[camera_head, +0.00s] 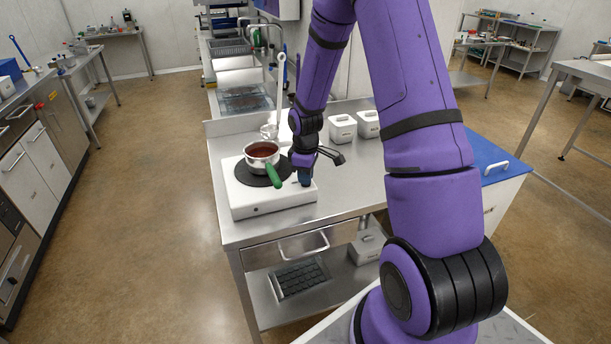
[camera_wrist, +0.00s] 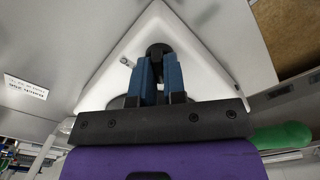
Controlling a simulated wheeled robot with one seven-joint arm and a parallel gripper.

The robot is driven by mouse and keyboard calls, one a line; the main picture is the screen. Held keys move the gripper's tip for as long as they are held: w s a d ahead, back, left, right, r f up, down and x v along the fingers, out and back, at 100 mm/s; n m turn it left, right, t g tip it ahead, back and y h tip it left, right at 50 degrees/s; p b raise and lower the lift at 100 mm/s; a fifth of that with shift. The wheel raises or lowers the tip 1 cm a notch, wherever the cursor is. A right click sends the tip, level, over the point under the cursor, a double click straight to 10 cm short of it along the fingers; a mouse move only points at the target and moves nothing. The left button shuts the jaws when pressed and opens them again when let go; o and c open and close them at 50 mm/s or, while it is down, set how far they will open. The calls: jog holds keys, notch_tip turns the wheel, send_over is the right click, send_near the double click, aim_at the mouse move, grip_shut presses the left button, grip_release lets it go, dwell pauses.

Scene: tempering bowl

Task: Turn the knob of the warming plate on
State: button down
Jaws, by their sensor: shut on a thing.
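The warming plate (camera_head: 250,204) is a white box with a dark round hotplate, on the near left of the steel bench. A small steel pot (camera_head: 262,160) with dark red contents and a green handle (camera_head: 273,176) stands on the hotplate. My gripper (camera_head: 304,180) reaches down at the plate's right side. In the wrist view my blue fingers (camera_wrist: 159,72) are closed around the dark knob (camera_wrist: 157,50) on the white plate. Only the knob's end shows beyond the fingertips. Its turn angle cannot be read. The green handle also shows in the wrist view (camera_wrist: 283,136).
White lidded containers (camera_head: 343,128) stand on the bench behind my gripper. A glass bowl (camera_head: 269,131) is behind the pot. The green handle juts toward the plate's front, close to my gripper. The bench's front left strip is bare.

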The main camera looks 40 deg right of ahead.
jog(key=shift+m, duration=0.3)
jog(key=m, duration=1.1)
jog(key=shift+m, duration=1.7)
jog(key=c, duration=1.2)
grip_release()
